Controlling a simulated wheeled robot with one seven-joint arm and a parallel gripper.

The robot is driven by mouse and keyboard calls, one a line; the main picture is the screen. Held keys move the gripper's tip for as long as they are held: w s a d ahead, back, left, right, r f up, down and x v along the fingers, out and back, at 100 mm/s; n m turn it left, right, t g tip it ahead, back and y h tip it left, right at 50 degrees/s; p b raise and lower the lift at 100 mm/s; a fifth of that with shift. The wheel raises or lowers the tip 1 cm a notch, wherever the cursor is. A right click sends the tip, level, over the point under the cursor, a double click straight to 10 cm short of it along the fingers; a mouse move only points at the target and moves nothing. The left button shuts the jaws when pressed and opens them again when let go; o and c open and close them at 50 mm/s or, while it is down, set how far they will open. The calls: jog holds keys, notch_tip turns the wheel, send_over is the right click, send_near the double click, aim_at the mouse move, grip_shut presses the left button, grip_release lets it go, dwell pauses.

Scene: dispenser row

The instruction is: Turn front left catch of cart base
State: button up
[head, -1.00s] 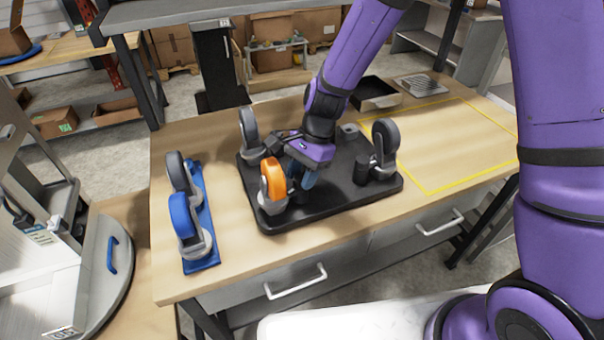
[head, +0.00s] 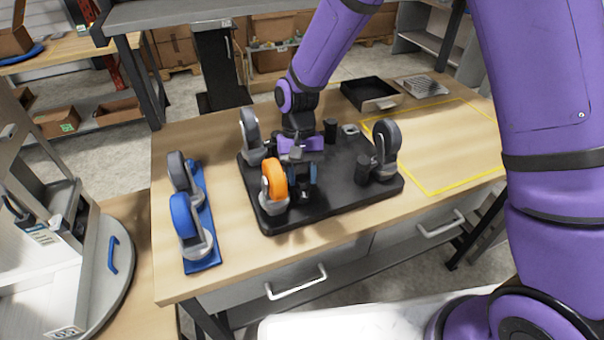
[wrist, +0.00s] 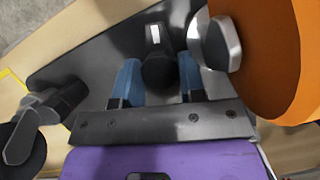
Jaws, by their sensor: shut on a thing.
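The cart base (head: 330,205) is a black plate on the bench. An orange-wheeled caster (head: 274,186) stands at its front left corner; its orange wheel (wrist: 275,60) fills the right side of the wrist view. The front left catch (wrist: 158,70) is a dark round knob beside that caster. My gripper (head: 303,180) reaches down over the plate's front left part, just right of the orange wheel. In the wrist view its blue fingers (wrist: 159,76) are shut on the catch, one on each side. In the head view the catch is mostly hidden by the gripper.
Grey-wheeled casters stand at the plate's back left (head: 250,135) and right (head: 385,145). Dark posts rise at the back (head: 330,131) and right (head: 361,170). A blue rack (head: 205,240) holds two casters at left. A black tray (head: 370,95) stands behind; the yellow-outlined area (head: 450,145) is clear.

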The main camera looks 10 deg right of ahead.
jog(key=shift+a+n+h, duration=0.1)
jog(key=shift+n+h, duration=0.4)
jog(key=shift+n, duration=0.8)
jog(key=o, duration=0.9)
jog(key=v, duration=1)
jog(key=shift+a+r, duration=0.1)
jog(key=shift+r, duration=0.3)
